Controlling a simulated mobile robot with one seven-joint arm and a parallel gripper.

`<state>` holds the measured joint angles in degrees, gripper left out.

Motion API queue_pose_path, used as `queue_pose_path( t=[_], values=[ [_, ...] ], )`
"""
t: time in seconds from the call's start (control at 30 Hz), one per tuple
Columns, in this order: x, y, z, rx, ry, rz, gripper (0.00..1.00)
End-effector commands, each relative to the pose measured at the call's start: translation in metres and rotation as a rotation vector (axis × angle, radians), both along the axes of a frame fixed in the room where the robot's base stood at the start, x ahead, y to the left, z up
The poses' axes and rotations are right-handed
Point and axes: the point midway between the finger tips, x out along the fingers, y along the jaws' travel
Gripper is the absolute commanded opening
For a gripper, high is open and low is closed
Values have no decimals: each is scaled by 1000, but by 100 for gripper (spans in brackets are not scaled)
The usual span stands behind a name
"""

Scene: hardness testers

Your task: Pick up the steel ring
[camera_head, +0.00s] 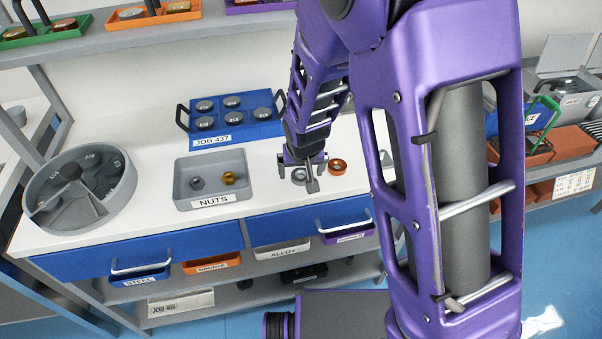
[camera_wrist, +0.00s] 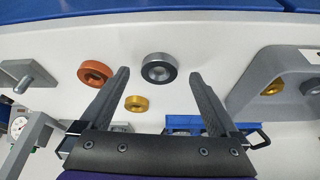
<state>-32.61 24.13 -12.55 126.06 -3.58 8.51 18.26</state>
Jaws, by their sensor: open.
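The steel ring, a dark grey round ring with a hole (camera_wrist: 159,69), lies on the white bench top. It also shows in the head view (camera_head: 299,176), partly behind my gripper. My gripper (camera_wrist: 159,74) is open and empty, fingers pointing down toward the bench. In the wrist view the ring appears between the two fingertips, near their ends. In the head view my gripper (camera_head: 303,175) is right at the ring; I cannot tell how far above it the fingertips are.
A copper ring (camera_wrist: 95,74) and a small gold ring (camera_wrist: 137,103) lie close by. The copper ring shows right of my gripper in the head view (camera_head: 337,167). A grey NUTS tray (camera_head: 212,163) stands left, a blue JOB 437 tray (camera_head: 262,129) behind, a round divided tray (camera_head: 125,190) far left.

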Motion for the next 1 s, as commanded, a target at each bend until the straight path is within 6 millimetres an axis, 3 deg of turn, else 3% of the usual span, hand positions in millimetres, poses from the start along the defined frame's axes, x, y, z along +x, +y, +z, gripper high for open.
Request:
queue_pose_path(
  t=[0.1, 0.37, 0.9, 1.0],
  values=[
    [4, -1, -11, 0, 2, -2, 96],
    [5, 0, -12, 0, 0, -1, 96],
    [5, 0, -12, 0, 0, -1, 0],
    [5, 0, -11, 1, -1, -2, 0]
  ],
)
